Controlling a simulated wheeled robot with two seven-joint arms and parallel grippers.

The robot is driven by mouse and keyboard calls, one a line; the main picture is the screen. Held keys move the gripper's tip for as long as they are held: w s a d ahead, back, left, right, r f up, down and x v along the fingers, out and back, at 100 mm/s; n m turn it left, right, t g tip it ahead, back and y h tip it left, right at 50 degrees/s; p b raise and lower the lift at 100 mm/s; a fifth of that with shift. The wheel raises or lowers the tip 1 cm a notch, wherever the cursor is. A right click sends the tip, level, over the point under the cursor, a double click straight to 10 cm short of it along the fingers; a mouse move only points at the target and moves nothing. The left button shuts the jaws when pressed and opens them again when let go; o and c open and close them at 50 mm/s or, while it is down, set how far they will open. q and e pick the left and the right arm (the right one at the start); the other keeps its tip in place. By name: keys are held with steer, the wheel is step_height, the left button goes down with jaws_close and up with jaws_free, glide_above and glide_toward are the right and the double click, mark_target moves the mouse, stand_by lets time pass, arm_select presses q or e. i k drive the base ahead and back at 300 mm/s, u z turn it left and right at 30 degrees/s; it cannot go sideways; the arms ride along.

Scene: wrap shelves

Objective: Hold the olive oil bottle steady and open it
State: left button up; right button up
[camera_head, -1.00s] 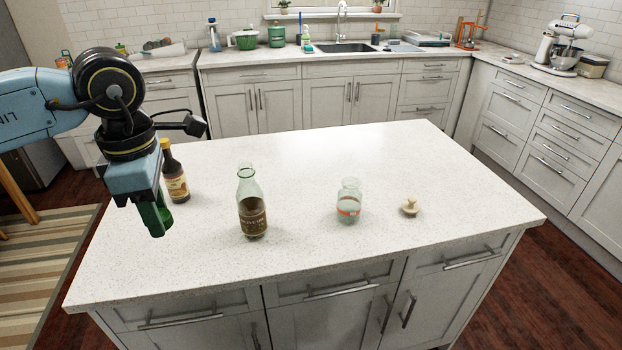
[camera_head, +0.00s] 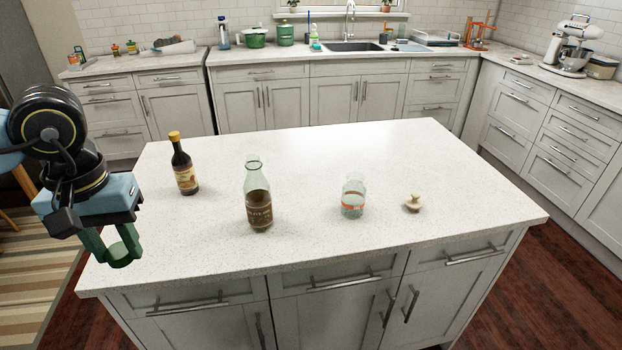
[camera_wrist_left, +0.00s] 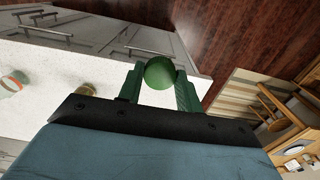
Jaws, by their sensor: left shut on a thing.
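The olive oil bottle (camera_head: 258,208), clear greenish glass with a brown label, stands upright on the island counter, left of its middle. No cap shows on its neck. My left gripper (camera_head: 113,250) is at the counter's left end, to the left of the bottle and apart from it. Its green fingers are shut on a small round green thing (camera_wrist_left: 159,72), which looks like a cap, seen between the fingertips in the left wrist view. My right gripper is not in view.
A dark bottle with a yellow cap (camera_head: 184,165) stands behind and left of the olive oil bottle. A glass jar with an orange band (camera_head: 353,197) and a small cream knobbed lid (camera_head: 413,202) are to the right. The white island counter (camera_head: 430,160) is otherwise clear.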

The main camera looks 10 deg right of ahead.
mark_target(255, 188)
steer(key=u, duration=0.05)
steer(key=k, duration=0.4)
steer(key=z, duration=0.75)
steer(key=i, duration=1.65)
steer(key=u, duration=0.7)
